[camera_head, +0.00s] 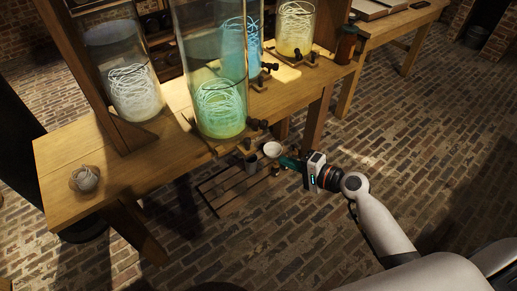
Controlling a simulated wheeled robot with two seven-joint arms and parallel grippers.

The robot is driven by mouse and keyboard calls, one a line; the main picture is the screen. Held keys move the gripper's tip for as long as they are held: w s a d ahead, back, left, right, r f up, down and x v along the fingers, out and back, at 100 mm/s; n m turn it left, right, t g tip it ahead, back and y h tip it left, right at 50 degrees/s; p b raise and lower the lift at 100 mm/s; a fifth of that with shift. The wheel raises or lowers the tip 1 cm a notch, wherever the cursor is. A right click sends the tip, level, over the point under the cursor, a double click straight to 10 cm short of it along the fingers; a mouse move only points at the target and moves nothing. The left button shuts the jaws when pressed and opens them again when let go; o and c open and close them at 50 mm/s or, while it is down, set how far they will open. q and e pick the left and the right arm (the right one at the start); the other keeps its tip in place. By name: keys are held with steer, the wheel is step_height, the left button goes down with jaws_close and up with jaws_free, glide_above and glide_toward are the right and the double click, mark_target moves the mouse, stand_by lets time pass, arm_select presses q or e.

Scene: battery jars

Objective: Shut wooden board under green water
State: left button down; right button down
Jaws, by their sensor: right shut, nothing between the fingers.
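A tall glass jar with green liquid and pale coiled strands (221,108) stands on the wooden table, near its front edge. A small wooden board (228,147) with dark knobs (257,125) shows under and beside this jar; whether it is open or shut is too small to tell. My right gripper (284,161) is shut and empty, in front of the table edge, below and right of the green jar. Its teal fingers appear close to a small white cup (273,149); contact cannot be told. My left gripper is not in view.
A clear jar (125,75), a blue jar (238,45) and a yellow jar (295,30) stand on the table (60,150). A slatted rack (225,192) lies below. Brick floor at right is clear.

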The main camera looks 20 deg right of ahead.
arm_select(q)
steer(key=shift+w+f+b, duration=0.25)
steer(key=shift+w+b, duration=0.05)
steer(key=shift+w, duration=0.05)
arm_select(e)
steer(key=r+x, duration=0.1)
steer(key=x, duration=0.9)
steer(key=shift+w+a, duration=0.2)
steer(key=shift+w, duration=0.2)
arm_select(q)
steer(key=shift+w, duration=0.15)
